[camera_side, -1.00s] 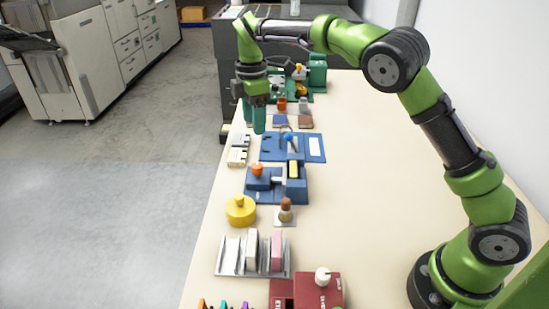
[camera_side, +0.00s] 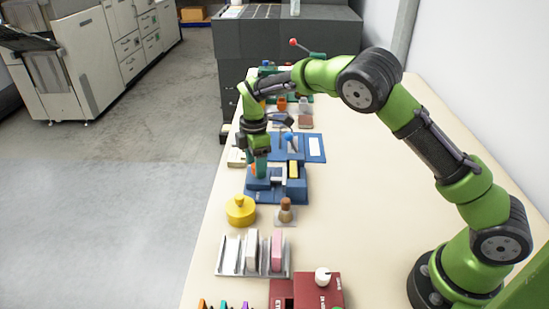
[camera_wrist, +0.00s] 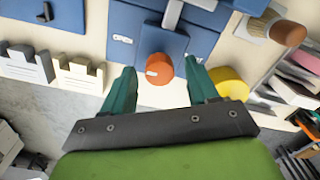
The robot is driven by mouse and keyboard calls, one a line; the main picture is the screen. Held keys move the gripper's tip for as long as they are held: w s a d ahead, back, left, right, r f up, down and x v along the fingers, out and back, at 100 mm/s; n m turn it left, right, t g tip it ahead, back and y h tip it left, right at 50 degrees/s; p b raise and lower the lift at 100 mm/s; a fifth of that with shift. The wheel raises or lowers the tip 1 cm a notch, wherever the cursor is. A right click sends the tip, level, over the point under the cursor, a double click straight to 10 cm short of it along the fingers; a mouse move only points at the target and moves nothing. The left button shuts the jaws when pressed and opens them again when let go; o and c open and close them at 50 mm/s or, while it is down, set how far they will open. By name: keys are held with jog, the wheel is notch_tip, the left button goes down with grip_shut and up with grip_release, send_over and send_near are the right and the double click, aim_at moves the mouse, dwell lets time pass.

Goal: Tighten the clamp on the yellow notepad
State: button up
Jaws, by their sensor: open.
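A blue clamp fixture (camera_side: 298,197) stands on the cream bench, with a yellow notepad (camera_side: 293,170) upright in it at its right in the side view. An orange knob (camera_wrist: 159,69) with a white mark sits on the fixture's blue block, and the wrist view shows an "OPEN" label beside it. In the side view my gripper (camera_side: 261,172) is low over the left of the fixture and hides most of the knob.
A yellow round lidded thing (camera_side: 240,211) and a brown-topped wooden handle (camera_side: 286,208) stand in front of the fixture. A metal rack (camera_side: 253,270) with pads and a red box (camera_side: 310,293) are nearer. Another blue fixture (camera_side: 315,149) stands behind. The bench's right side is clear.

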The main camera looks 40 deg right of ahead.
jog(key=c, duration=1)
jog(key=shift+c, duration=0.2)
